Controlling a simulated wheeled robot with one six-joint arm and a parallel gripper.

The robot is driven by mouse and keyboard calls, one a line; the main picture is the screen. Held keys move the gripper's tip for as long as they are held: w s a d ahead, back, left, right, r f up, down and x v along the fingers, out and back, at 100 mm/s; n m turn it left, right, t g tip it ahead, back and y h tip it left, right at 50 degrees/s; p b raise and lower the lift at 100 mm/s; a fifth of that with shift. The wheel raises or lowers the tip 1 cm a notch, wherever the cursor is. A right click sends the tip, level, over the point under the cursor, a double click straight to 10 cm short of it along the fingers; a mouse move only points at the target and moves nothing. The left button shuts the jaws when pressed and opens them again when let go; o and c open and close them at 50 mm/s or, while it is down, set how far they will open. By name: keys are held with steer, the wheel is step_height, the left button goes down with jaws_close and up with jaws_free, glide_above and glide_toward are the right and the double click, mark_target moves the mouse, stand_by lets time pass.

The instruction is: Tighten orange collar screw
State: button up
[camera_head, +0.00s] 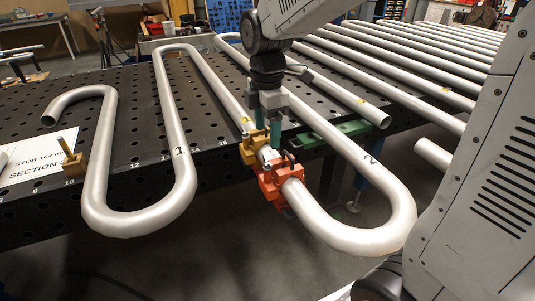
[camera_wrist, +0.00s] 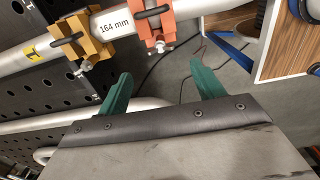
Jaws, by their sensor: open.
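In the wrist view the fingertips (camera_wrist: 162,69) are apart from the orange collar.
A black perforated table (camera_head: 125,135) carries the serpentine pipes. The coil 1 pipe (camera_head: 178,130) bends at left; the coil 2 bend (camera_head: 385,235) overhangs the front edge. A brass clamp (camera_head: 73,165) and a "SECTION" plate (camera_head: 32,165) are at left. Floor in front is clear.

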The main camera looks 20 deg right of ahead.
mark_target(267, 159)
step_height(267, 159, down, 8)
steer(key=shift+r, duration=0.15)
stand_by(0.3)
steer(key=c, duration=1)
